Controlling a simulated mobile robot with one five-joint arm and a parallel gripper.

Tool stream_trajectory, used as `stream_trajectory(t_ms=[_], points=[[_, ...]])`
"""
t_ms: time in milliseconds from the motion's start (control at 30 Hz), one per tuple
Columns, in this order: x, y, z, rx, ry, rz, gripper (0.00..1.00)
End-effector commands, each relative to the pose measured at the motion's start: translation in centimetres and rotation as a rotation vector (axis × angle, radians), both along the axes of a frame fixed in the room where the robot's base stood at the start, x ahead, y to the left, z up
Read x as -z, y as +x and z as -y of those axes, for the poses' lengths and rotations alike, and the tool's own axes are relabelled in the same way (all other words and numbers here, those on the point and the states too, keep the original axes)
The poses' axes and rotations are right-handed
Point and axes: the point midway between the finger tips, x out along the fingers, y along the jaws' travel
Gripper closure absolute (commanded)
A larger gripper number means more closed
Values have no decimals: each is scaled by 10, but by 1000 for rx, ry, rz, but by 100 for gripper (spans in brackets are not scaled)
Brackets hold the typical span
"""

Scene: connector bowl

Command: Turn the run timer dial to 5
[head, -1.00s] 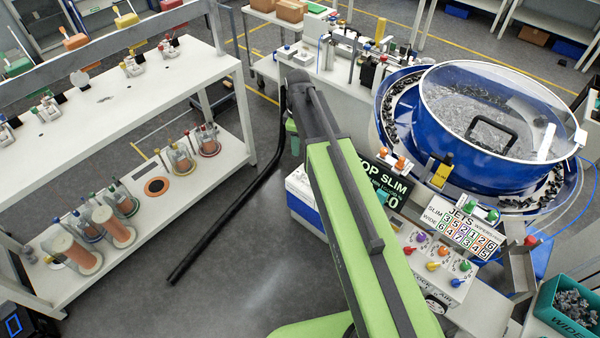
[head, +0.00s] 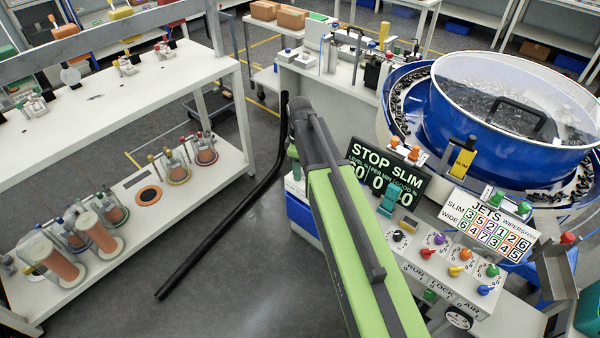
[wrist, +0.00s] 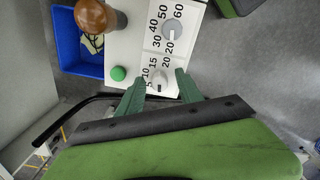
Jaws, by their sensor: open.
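In the wrist view a small pale dial (wrist: 159,80) has the numbers 5, 10, 15 and 20 around it. A dark mark shows at its lower side; I cannot tell its exact setting. A larger grey dial (wrist: 173,31) marked 20 to 60 is above it on the same white panel (wrist: 133,49). I see no name on either dial. My gripper (wrist: 159,83) is open, its dark green fingers on either side of the small dial. I cannot tell whether they touch it. In the head view my arm hides most of this spot.
A green button (wrist: 118,73), a brown ball-shaped knob (wrist: 95,16) and a blue bin (wrist: 73,60) are left of the dials. In the head view, a coloured-knob panel (head: 412,262) and blue feeder bowl (head: 470,125) are on the right, a white shelf (head: 200,188) on the left.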

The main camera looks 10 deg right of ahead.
Motion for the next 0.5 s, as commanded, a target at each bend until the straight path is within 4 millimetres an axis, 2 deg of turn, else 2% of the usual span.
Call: stream_trajectory(t_ms=[67, 400, 500], points=[[-1, 0, 0, 0, 0, 0, 57], [-1, 0, 1, 1, 0, 0, 100], [-1, 0, 1, 1, 0, -1, 100]])
